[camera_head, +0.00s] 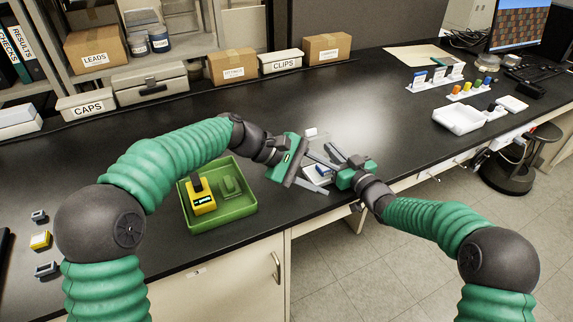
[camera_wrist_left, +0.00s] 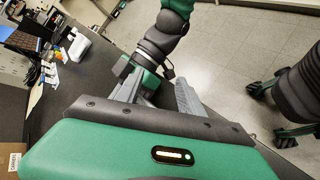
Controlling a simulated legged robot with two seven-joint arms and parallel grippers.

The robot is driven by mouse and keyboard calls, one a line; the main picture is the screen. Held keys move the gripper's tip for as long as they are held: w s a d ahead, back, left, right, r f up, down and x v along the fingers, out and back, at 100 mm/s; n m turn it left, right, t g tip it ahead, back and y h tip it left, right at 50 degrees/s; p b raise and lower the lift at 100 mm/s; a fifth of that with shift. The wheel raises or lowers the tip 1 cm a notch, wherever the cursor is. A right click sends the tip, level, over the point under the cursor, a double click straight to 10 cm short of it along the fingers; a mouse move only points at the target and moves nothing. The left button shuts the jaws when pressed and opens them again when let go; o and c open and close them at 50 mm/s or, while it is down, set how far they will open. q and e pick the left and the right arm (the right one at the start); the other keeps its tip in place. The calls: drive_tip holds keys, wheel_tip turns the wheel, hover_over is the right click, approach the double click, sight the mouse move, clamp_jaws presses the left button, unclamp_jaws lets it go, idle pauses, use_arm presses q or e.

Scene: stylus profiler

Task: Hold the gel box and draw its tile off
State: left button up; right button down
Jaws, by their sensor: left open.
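A small white box with a blue part (camera_head: 320,171), which looks like the gel box, sits on the black bench near its front edge. My grippers' fingers partly cover it, and I cannot make out its tile. My left gripper (camera_head: 332,179) is open, with its fingers pointing right over and beside the box. In the left wrist view its two grey fingers (camera_wrist_left: 158,88) stand apart, with my right gripper (camera_wrist_left: 147,82) beyond them. My right gripper (camera_head: 325,163) comes in from the right at the box. Its fingers overlap the left ones in view, so its opening is unclear.
A green tray (camera_head: 222,226) with a yellow device (camera_head: 201,196) stands left of the box. A small white block (camera_head: 311,132) lies behind it. Labelled boxes line the back. The bench middle behind the grippers is mostly clear.

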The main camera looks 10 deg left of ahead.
sight(321, 168)
use_arm(q)
drive_tip(key=w+a+n+t, duration=0.1)
drive_tip(key=a+n, duration=0.2)
drive_tip(key=n, duration=0.2)
drive_tip(key=w+a+n+t, duration=0.1)
drive_tip(key=a+n+t, duration=0.1)
drive_tip(key=a+n, duration=0.1)
drive_tip(key=w+a+f+n+t, duration=0.1)
drive_tip(key=a+n+t, duration=0.1)
drive_tip(key=n, duration=0.4)
drive_tip(key=shift+a+n, duration=0.3)
drive_tip(key=shift+a, duration=0.5)
drive_tip(key=shift+w+f+n+t, duration=0.2)
drive_tip(key=shift+n+t, duration=0.1)
drive_tip(key=shift+t, duration=0.1)
drive_tip(key=x, duration=1.1)
drive_tip(key=shift+w+d+f, duration=0.1)
drive_tip(key=shift+w+d, duration=0.05)
drive_tip(key=shift+d, duration=0.2)
clamp_jaws()
